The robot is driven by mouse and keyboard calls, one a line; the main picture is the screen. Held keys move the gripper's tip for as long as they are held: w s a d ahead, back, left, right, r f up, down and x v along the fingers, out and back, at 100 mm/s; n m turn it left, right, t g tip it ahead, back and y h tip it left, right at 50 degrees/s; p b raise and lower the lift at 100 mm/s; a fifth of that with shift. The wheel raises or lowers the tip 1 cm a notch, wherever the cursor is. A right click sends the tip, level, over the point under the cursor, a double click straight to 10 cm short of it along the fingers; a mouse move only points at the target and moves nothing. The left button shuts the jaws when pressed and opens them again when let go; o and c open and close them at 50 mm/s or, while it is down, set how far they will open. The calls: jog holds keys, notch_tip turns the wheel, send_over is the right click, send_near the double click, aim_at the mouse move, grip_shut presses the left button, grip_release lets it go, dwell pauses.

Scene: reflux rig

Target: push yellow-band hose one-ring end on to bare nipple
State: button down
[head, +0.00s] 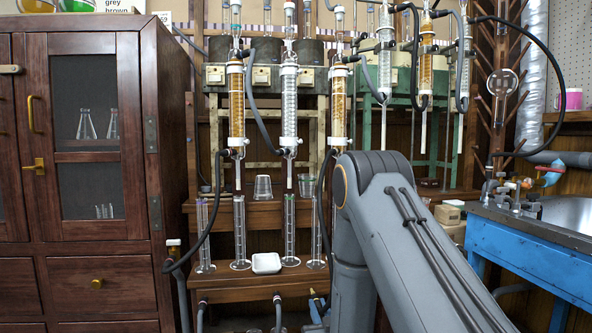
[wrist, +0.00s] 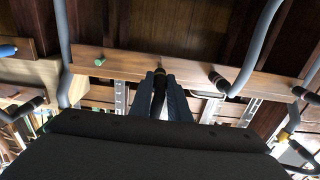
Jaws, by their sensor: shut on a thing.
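My gripper (wrist: 160,82) is in the lower middle of the wrist view, with its two dark fingers closed on a black hose end (wrist: 159,88). The held end points toward a wooden rail ahead. No yellow band or ring can be made out on the held piece, so I cannot tell which hose it is. I cannot pick out the bare nipple with certainty. A small green fitting (wrist: 99,61) stands on the rail to the left of my gripper. In the head view my arm hides the gripper and the held end.
The wooden rail (wrist: 135,67) carries grey hoses with black ends; one black end (wrist: 218,82) is close right of my gripper. A wooden cabinet (head: 100,200) is at left, a blue bench (head: 530,258) at right.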

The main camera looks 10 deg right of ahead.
jog(key=shift+s+p, duration=0.5)
jog(key=shift+s, duration=0.9)
jog(key=w+d+r+n+g+y+p, duration=0.1)
jog(key=w+r+n+y+p, duration=0.2)
jog(key=r+p, duration=1.7)
jog(key=w+d+r+n+g+y+p, duration=0.15)
jog(key=w+r+y+p, duration=0.55)
jog(key=r, duration=2.2)
jog(key=w+r+n+g+p, duration=0.1)
jog(key=r+n+p, duration=0.2)
jog(key=r+p, duration=1.9)
jog(key=shift+m, duration=0.25)
jog(key=shift+w+a+r+b, duration=0.45)
jog(key=shift+w+r+b, duration=0.05)
jog(key=shift+w+b, duration=0.25)
jog(key=shift+w+a+r+b, duration=0.45)
jog(key=shift+w+b, duration=0.3)
jog(key=shift+w+a+r+b, duration=0.45)
jog(key=shift+w+r+b, duration=0.05)
jog(key=shift+w+b, duration=0.25)
jog(key=shift+s, duration=0.1)
